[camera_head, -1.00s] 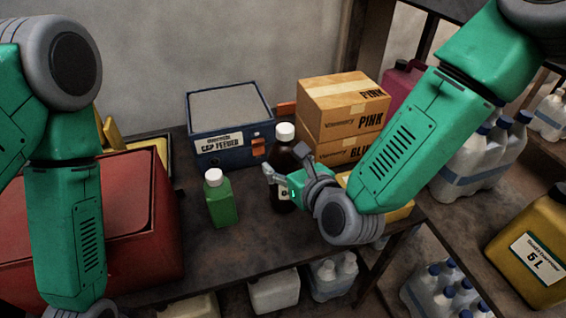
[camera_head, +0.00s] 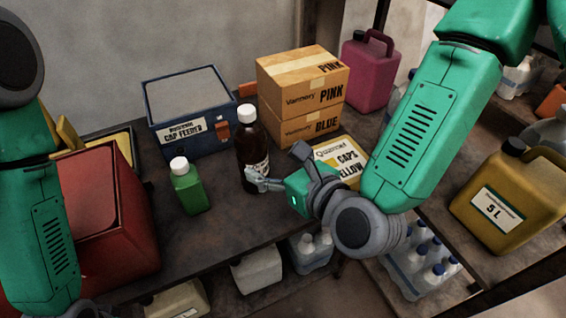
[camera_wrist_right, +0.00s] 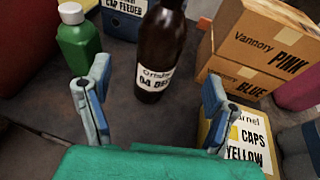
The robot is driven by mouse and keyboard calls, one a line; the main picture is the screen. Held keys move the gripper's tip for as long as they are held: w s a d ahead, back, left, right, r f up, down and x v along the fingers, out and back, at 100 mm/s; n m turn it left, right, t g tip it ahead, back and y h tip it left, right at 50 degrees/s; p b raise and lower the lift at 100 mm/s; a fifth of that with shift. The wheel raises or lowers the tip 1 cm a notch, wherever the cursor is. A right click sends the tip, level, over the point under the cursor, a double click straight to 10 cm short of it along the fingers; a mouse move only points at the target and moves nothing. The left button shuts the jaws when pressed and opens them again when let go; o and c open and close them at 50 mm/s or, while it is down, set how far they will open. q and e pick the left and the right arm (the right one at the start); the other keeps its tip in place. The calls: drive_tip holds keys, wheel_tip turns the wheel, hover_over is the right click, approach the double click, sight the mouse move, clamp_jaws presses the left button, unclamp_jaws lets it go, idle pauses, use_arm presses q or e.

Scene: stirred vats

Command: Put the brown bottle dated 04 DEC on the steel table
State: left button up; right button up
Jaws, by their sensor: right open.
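The brown bottle (camera_head: 253,150) has a white cap and stands upright on a dark worktop (camera_head: 222,232). In the right wrist view, the bottle (camera_wrist_right: 158,45) shows a white label reading "04 DE", its end cut off by the curve. My right gripper (camera_head: 276,168) is open and empty, just in front of the bottle in the head view. In the wrist view, the fingers of my right gripper (camera_wrist_right: 157,85) are spread, with the bottle ahead between them, apart from both. I cannot tell which surface is the steel table.
A green bottle (camera_head: 187,187) stands left of the brown one. Behind are a blue cap feeder box (camera_head: 187,108) and stacked cartons (camera_head: 302,97). A yellow caps box (camera_head: 343,152) lies to the right. A red case (camera_head: 105,215) is at left. The worktop's front is clear.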

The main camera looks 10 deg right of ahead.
drive_tip(key=s+d+f+n+g+h, duration=0.2)
drive_tip(key=s+d+f+n+g, duration=0.3)
drive_tip(key=f+n, duration=0.35)
drive_tip(key=s+d+f+n+g+h, duration=0.1)
drive_tip(key=s+d+f+n+g, duration=0.1)
drive_tip(key=s+d+f+n, duration=0.45)
drive_tip(key=s+d+f+n+g+h, duration=0.4)
drive_tip(key=s+d+f+n, duration=0.4)
drive_tip(key=n, duration=0.8)
drive_tip(key=s+d+g, duration=0.1)
drive_tip(key=s+d, duration=0.1)
drive_tip(key=d, duration=0.1)
drive_tip(key=shift+s+d, duration=0.3)
drive_tip(key=shift+d, duration=0.05)
drive_tip(key=shift+w+a+f, duration=0.1)
